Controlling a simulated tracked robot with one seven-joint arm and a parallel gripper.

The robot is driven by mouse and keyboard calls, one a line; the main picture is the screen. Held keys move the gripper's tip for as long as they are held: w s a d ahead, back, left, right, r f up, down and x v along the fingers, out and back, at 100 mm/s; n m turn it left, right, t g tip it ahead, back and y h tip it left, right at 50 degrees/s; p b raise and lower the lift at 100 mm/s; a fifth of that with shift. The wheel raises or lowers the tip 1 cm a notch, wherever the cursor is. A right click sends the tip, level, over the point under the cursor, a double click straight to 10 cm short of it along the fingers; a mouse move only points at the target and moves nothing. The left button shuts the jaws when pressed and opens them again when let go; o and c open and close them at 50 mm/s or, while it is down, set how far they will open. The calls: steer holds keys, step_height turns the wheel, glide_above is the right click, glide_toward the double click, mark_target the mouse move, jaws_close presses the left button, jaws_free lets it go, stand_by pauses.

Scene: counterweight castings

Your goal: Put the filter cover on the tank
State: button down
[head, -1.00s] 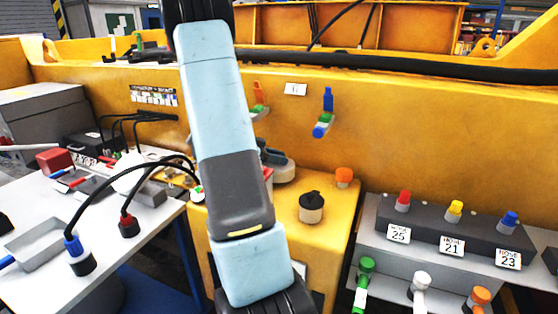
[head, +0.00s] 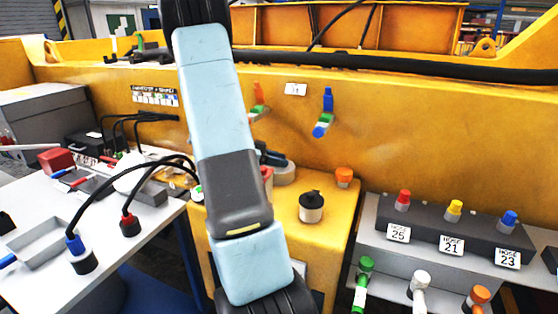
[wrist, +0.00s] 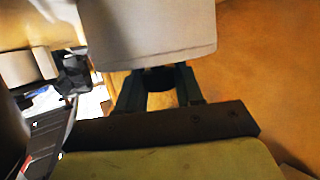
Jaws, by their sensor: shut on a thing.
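In the wrist view, my gripper (wrist: 160,78) is shut on the dark knob of a light grey, round, drum-like part, which I take to be the filter cover (wrist: 150,35). In the head view, my arm hides most of the grip. Dark finger parts (head: 271,156) show just right of the arm, with the grey round cover (head: 286,173) beside and below them. The cover is over or on the back of the yellow tank top (head: 335,215). I cannot tell whether it touches the tank, and the spot beneath it is hidden.
A black-topped pale pot (head: 311,207) and an orange cap (head: 344,176) stand on the tank top. A yellow wall (head: 420,140) rises behind. A grey hose rack (head: 450,225) is at right. A white table (head: 120,255) with black cables is at left.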

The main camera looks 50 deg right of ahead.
steer(key=c, duration=0.7)
jaws_free()
steer(key=shift+s+a+f, duration=0.15)
steer(key=shift+f, duration=0.25)
steer(key=shift+s+a+f, duration=0.1)
steer(key=shift+s+f, duration=0.05)
steer(key=shift+f, duration=0.2)
steer(key=shift+w+d+r, duration=0.1)
steer(key=shift+w+r, duration=0.05)
steer(key=shift+r, duration=0.35)
steer(key=r+v, duration=0.1)
steer(key=v, duration=1.1)
steer(key=s+a+r+n+t+y, duration=0.3)
steer(key=a+n, duration=0.5)
steer(key=a, duration=0.3)
steer(key=s+a+r+n+t+y, duration=0.4)
steer(key=s+a+r+n+t, duration=0.2)
steer(key=a, duration=0.6)
steer(key=s+a+r+n+t+y, duration=0.3)
steer(key=s+a+n, duration=0.4)
steer(key=a+n, duration=0.4)
steer(key=shift+s+a+r+n+t+y, duration=0.45)
steer(key=shift+r+t, duration=0.45)
steer(key=shift+t, duration=0.4)
steer(key=shift+w+d, duration=0.1)
